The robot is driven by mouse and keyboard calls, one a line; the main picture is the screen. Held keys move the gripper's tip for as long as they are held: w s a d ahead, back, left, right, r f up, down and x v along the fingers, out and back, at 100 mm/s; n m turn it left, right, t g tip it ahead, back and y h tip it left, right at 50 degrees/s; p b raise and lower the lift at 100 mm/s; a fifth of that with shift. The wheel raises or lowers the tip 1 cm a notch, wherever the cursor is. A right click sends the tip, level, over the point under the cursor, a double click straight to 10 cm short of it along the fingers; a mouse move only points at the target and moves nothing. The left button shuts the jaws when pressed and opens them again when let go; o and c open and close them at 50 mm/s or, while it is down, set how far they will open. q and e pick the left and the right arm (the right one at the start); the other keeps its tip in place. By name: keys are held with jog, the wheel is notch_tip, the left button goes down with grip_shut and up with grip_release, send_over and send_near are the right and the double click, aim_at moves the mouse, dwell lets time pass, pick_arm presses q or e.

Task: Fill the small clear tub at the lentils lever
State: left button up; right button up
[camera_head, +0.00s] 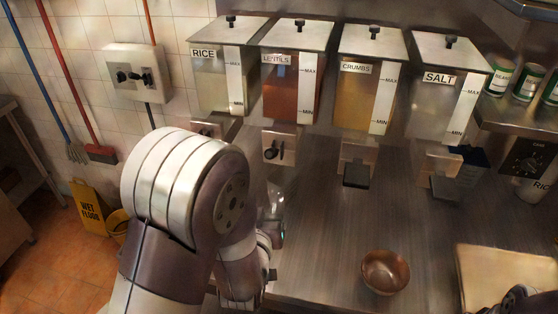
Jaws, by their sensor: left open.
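The lentils dispenser (292,85) hangs on the back wall, with reddish lentils behind its clear front. Its dark lever (272,150) is on the metal block below. A small clear shape that looks like the clear tub (275,194) is below this lever, faint against the steel counter. My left gripper (272,228) is just in front of the clear shape, open; my arm hides much of it. I cannot tell whether they touch, or whether the tub holds anything. A dark part at the lower right edge may be my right gripper (519,300); its fingers are unclear.
Rice (223,85), crumbs (368,90) and salt (445,100) dispensers flank the lentils. A copper bowl (385,272) stands on the counter, with a pale board (500,262) at right. The counter between lentils and bowl is clear. A yellow wet-floor sign (90,207) is at left.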

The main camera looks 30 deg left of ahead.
aim_at(273, 152)
pick_arm(q)
jog(key=shift+t+y, duration=0.4)
jog(key=shift+t, duration=0.3)
jog(key=r+p+x, duration=0.1)
jog(key=x, duration=0.3)
jog(key=r+p+x, duration=0.1)
jog(key=x, duration=0.4)
jog(key=p+x, duration=0.1)
jog(key=x, duration=0.3)
jog(key=shift+w+a+r, duration=0.25)
jog(key=shift+r, duration=0.15)
grip_shut()
notch_tip(273, 152, down, 2)
jog(key=t+b, duration=0.1)
jog(key=b, duration=0.4)
jog(key=shift+s+n+b, duration=0.15)
jog(key=shift+n+b, duration=0.15)
jog(key=t+b, duration=0.1)
jog(key=b, duration=0.3)
jog(key=t+y+b, duration=0.1)
jog(key=b, duration=0.3)
jog(key=shift+s+d+r, duration=0.1)
jog(key=shift+s+r, duration=0.1)
jog(key=shift+s, duration=0.05)
